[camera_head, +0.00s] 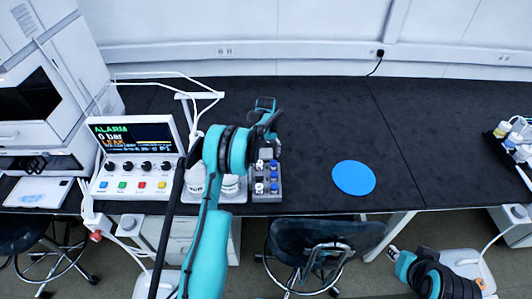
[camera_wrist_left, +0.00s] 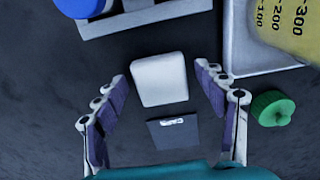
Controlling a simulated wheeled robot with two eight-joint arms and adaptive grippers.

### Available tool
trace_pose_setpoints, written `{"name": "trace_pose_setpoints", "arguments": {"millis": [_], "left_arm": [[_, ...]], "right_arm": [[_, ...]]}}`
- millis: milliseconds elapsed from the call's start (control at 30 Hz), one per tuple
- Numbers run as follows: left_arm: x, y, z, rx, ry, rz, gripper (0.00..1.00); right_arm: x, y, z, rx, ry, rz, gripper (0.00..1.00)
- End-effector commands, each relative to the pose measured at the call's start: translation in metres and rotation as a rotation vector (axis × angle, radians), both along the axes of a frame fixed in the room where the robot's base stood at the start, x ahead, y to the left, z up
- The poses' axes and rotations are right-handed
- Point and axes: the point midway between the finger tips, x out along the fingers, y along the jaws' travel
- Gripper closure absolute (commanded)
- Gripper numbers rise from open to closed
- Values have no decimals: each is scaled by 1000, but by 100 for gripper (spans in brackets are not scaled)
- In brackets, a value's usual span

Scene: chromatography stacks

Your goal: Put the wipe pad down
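The wipe pad (camera_wrist_left: 158,79) shows in the left wrist view as a white, rounded square block on the dark bench top. It lies between the two spread fingers of my left gripper (camera_wrist_left: 165,95), with a gap on both sides. In the head view my left gripper (camera_head: 265,112) is over the bench behind the small vial rack, and the pad is hidden there. A dark square with a small white mark (camera_wrist_left: 172,132) shows just below the pad. My right gripper (camera_head: 394,253) is low at the right, in front of the bench; its fingers are too small to read.
A control box (camera_head: 135,160) reading ALARM, 0 bar, LEAK stands left of my left arm. A vial rack (camera_head: 267,193) is close by. A blue disc (camera_head: 353,177) lies on clear bench to the right. A green cap (camera_wrist_left: 272,108) lies beside the left gripper, near a graduated bottle (camera_wrist_left: 292,25).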

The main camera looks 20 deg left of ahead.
Motion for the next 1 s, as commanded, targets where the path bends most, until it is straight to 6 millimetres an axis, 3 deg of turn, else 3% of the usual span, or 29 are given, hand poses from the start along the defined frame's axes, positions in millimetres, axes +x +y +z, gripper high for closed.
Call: {"name": "trace_pose_setpoints", "arguments": {"millis": [267,633,1000], "left_arm": [[0,0,15,0,0,0,29],[0,0,94,0,0,0,29],[-6,-7,142,5,-19,-15,29]], "right_arm": [[0,0,7,0,0,0,72],[0,0,29,0,0,0,72],[0,0,35,0,0,0,72]]}}
